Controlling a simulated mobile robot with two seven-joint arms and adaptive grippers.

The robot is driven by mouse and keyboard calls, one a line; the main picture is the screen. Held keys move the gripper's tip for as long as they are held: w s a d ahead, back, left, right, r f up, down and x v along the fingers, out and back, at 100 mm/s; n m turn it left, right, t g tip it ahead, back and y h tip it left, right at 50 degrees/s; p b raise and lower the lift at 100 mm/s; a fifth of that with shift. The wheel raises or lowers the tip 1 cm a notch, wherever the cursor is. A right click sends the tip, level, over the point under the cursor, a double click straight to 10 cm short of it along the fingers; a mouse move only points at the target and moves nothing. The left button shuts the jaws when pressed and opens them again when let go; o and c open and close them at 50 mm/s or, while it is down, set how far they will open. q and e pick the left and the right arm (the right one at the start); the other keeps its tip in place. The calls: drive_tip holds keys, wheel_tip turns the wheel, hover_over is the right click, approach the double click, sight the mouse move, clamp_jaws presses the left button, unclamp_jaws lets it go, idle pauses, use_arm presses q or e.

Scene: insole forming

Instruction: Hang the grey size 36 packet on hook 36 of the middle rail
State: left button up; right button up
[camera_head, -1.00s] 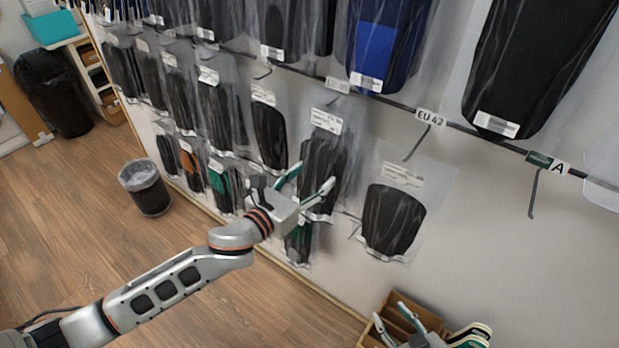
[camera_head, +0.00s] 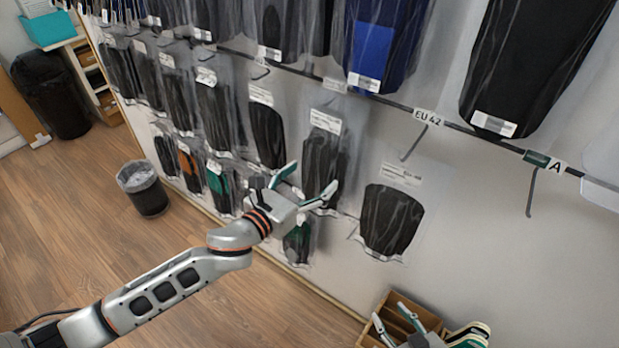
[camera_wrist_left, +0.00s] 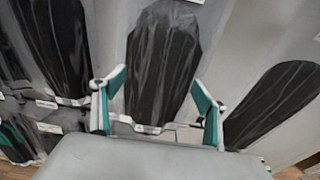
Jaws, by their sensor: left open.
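My left gripper (camera_head: 306,186) is open with its fingers around the lower part of a clear packet with a dark grey insole (camera_head: 320,160), hanging on the wall. In the left wrist view this packet (camera_wrist_left: 164,62) hangs beyond the open fingers (camera_wrist_left: 158,100); I cannot tell whether they touch it. Its label is too small to read, so I cannot tell which packet is size 36. A rail (camera_head: 465,129) carries an "EU 42" label and bare hooks (camera_head: 413,143); no hook 36 is legible. My right gripper (camera_head: 395,325) is at the bottom edge, its fingers apart.
Another dark packet (camera_head: 390,220) hangs to the right, and several more hang to the left. A small green packet (camera_head: 298,240) hangs below my left gripper. A wooden box (camera_head: 386,308) is at the bottom right. A bin (camera_head: 147,190) stands on the open floor.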

use_arm(q)
drive_tip(key=v, duration=1.2)
drive_tip(key=s+a+f+m+g+y, duration=0.1)
drive_tip(key=s+a+f+m, duration=0.3)
drive_tip(key=f+m, duration=0.4)
drive_tip(key=s+a+f+m+g+y, duration=0.1)
drive_tip(key=s+a+f+m+y, duration=0.2)
drive_tip(key=f+m, duration=0.6)
drive_tip(key=s+a+f+m+y, duration=0.3)
drive_tip(key=s+a+f+m, duration=0.3)
drive_tip(key=m, duration=1)
wheel_tip(320, 180, down, 3)
drive_tip(key=shift+s+a+r+g, duration=0.15)
drive_tip(key=shift+s+a+g, duration=0.2)
drive_tip(key=shift+s, duration=0.5)
drive_tip(key=shift+d, duration=0.15)
